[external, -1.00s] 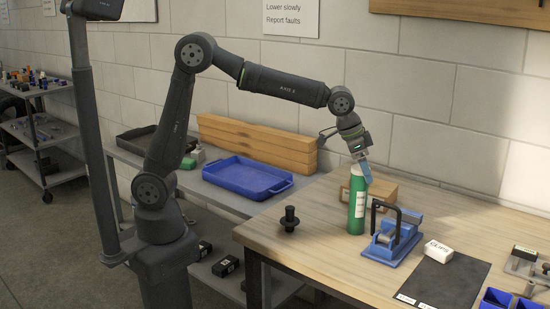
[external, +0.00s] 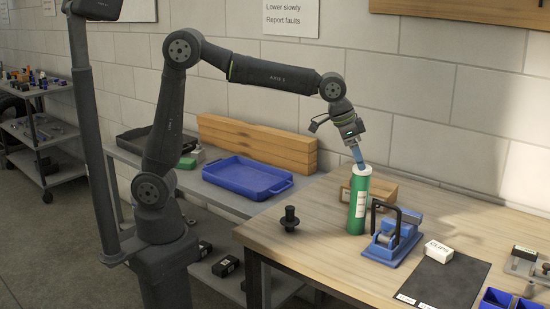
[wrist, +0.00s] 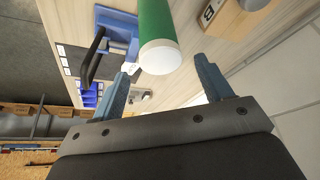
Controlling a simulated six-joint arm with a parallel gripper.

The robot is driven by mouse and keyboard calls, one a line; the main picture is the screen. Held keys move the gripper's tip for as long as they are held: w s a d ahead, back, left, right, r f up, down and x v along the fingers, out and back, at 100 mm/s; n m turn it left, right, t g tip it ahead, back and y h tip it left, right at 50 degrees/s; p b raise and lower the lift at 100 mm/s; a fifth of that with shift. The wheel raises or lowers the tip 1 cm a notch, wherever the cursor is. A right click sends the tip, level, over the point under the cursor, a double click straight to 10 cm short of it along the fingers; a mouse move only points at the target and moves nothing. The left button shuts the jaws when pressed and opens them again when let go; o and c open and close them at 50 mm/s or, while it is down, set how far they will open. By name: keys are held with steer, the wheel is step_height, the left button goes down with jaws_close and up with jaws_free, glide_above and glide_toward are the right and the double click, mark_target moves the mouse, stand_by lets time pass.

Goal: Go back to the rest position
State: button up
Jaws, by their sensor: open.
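My gripper (external: 357,153) is above the workbench, just over and slightly left of the white top of a green cylinder (external: 358,205) in the external view. The cylinder stands upright on the bench and has a white label. In the wrist view, my gripper's two blue fingers (wrist: 163,90) are spread apart with nothing between them. The green cylinder with its white end (wrist: 158,40) lies beyond the fingertips there. I cannot tell from the external view exactly how far the fingertips are from its top.
A blue clamp fixture with a black handle (external: 392,240) stands right of the cylinder. A black plug-like part (external: 289,219) is to its left, and a wooden block (external: 382,187) behind. A blue tray (external: 247,177) sits on the lower side table. The space above the bench is open.

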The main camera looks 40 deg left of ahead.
mark_target(364, 173)
steer(key=x, duration=0.6)
steer(key=shift+f, duration=0.1)
step_height(364, 173, up, 4)
steer(key=shift+f, duration=0.1)
steer(key=s+d+r, duration=0.1)
steer(key=s+r, duration=0.6)
steer(key=s, duration=0.4)
step_height(364, 173, up, 11)
steer(key=s+d+m+g, duration=0.1)
steer(key=s+d+m, duration=0.2)
steer(key=d, duration=0.6)
steer(key=s+d+r+m+g, duration=0.1)
steer(key=s+d+m, duration=0.2)
steer(key=s+d, duration=0.4)
steer(key=shift+s+d+h, duration=0.15)
steer(key=shift+d+h, duration=0.25)
steer(key=shift+d, duration=0.8)
steer(key=shift+r, duration=0.1)
